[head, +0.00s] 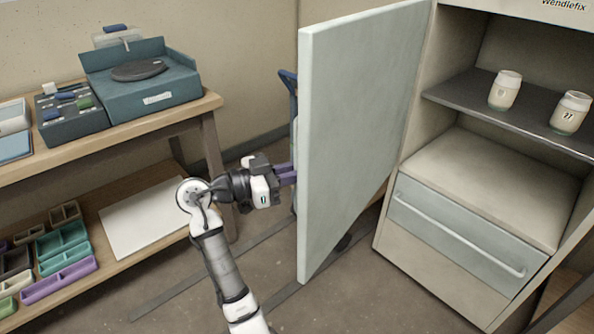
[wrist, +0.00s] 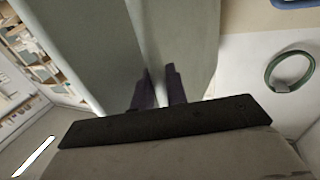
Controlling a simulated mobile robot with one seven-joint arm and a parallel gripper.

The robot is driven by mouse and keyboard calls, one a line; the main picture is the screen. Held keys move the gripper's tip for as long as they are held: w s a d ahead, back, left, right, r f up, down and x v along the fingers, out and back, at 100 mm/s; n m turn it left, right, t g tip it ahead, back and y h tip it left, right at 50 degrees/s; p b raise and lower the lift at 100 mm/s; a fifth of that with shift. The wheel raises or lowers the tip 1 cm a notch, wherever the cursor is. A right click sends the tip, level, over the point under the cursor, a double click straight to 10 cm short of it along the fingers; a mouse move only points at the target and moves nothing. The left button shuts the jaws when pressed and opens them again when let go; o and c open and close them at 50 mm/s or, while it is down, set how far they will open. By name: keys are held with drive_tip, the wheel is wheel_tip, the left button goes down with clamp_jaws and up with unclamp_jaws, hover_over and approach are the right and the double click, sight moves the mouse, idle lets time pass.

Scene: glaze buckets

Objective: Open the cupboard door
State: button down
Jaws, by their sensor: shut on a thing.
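The cupboard door (head: 350,140) is a pale grey-green panel standing wide open, swung out to the left of the cupboard (head: 405,130). My gripper (head: 287,174) is at the door's outer side, and its purple fingers pass partly behind the door's free edge in the head view. In the wrist view the door (wrist: 85,45) fills the upper middle. A pale upright door handle (wrist: 150,40) runs down between the fingers of my gripper (wrist: 159,88), which are shut on it. The handle is hidden in the head view.
Inside the cupboard, two pale jars (head: 505,90) (head: 570,112) stand on a dark shelf (head: 455,95), above a drawer (head: 460,235). A wooden bench (head: 130,130) with a teal scale (head: 150,85) and trays below stands left. Clear floor lies in front.

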drive_tip(key=c, duration=1.5)
unclamp_jaws()
drive_tip(key=shift+a, duration=0.1)
drive_tip(key=b+v, duration=0.1)
drive_tip(key=v, duration=1.2)
drive_tip(key=shift+s+a, duration=0.2)
drive_tip(key=shift+a, duration=0.05)
drive_tip(key=shift+w+r, duration=0.1)
